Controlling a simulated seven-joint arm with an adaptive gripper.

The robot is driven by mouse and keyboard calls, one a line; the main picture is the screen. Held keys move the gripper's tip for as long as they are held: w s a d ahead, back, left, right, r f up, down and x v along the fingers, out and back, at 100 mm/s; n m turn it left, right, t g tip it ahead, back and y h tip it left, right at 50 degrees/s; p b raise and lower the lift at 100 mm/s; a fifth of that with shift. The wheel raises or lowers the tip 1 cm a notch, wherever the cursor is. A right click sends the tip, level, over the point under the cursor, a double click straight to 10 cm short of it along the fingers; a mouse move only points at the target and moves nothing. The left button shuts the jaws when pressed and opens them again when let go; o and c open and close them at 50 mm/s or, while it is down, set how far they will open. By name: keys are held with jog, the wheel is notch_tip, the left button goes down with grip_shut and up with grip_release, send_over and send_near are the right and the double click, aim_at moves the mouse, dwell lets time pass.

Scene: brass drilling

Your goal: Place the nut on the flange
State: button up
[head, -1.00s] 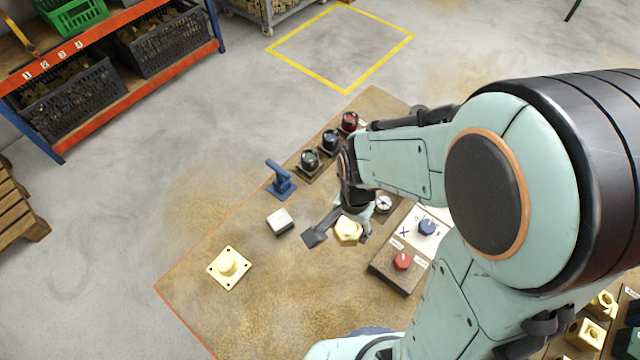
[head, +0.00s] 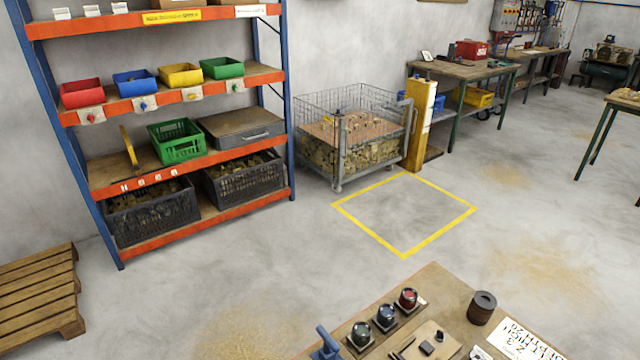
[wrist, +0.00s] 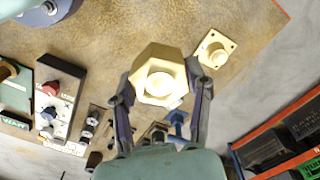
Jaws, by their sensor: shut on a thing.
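In the wrist view, the brass hex nut (wrist: 160,60) sits between the two fingers of my gripper (wrist: 160,76). The fingers are shut on its sides, and its round opening faces the camera. The flange (wrist: 214,49) is a pale yellow square plate with a raised round boss and corner holes. It lies on the bench to the upper right of the nut in the picture, apart from it. The height of the nut above the bench is hard to tell. My gripper, the nut and the flange are out of the head view.
The bench (wrist: 95,45) also carries a control box (wrist: 60,90) with red and blue knobs and a blue clamp-like fixture (wrist: 177,122). Bench around the flange is mostly clear. In the head view, a shelf rack (head: 190,85) and wire cage (head: 350,130) stand beyond the bench.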

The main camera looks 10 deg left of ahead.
jog(key=w+a+f, duration=0.2)
jog(key=a+f, duration=0.1)
jog(key=w+a+f, duration=0.6)
jog(key=shift+a, duration=0.1)
jog(key=shift+w+a+f, duration=0.1)
jog(key=shift+f, duration=0.8)
jog(key=shift+w+a+f, duration=0.1)
jog(key=shift+f, duration=0.75)
jog(key=shift+f, duration=0.15)
jog(key=o, duration=1.2)
jog(key=shift+o, duration=0.2)
notch_tip(320, 180, up, 12)
jog(key=shift+r, duration=0.2)
